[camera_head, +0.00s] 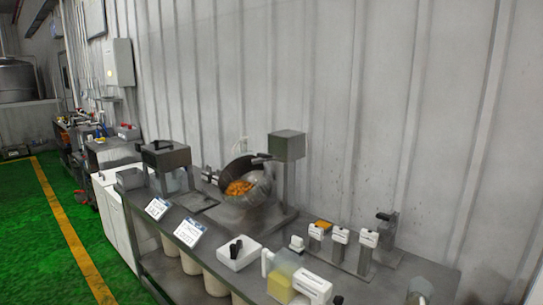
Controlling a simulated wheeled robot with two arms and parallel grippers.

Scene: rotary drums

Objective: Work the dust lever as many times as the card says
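Two small white cards with blue tops stand at the bench's front edge, the left card (158,208) and the right card (188,232); their print is too small to read. Three upright grey posts with white labelled heads stand in a row at the right, the left head (315,232), the middle head (340,236) and the right head (369,238). I cannot tell which part is the dust lever. A tilted drum (259,186) with orange pieces inside sits mid-bench by a grey post-mounted box (287,146). Neither gripper shows.
The metal bench (163,268) runs along a corrugated wall. A white box with a black switch (239,253) and a yellow-filled container (280,287) sit near its front. A grey machine (166,156) stands left. Green floor (35,235) is clear at left.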

